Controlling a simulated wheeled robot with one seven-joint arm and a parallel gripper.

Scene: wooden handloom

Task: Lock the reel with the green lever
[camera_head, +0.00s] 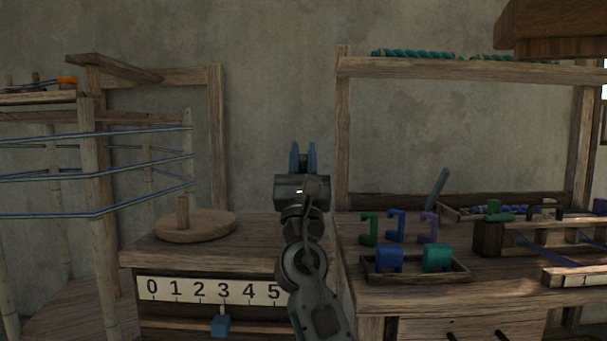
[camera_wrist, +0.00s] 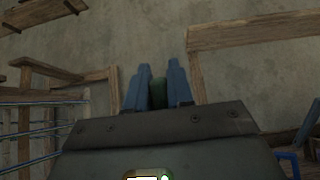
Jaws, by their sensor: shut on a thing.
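My gripper (camera_head: 303,160) is raised in front of the wall, fingers pointing up, between the two wooden stands. In the wrist view my gripper (camera_wrist: 158,85) is shut on a dark green piece (camera_wrist: 159,93), mostly hidden between the fingers. I cannot tell whether this is the green lever. The wooden reel (camera_head: 90,170), wound with blue yarn, stands at the left, apart from my gripper. A small orange part (camera_head: 67,79) sits on top of it. The reel's yarn also shows at the left of the wrist view (camera_wrist: 40,133).
A low bench with a round wooden disc (camera_head: 195,224) and a number scale (camera_head: 208,290) stands below left. At right, a table holds green, blue and purple hooks (camera_head: 396,226) and a tray (camera_head: 415,275). A wooden frame (camera_head: 343,130) rises behind it. Open air lies between reel and gripper.

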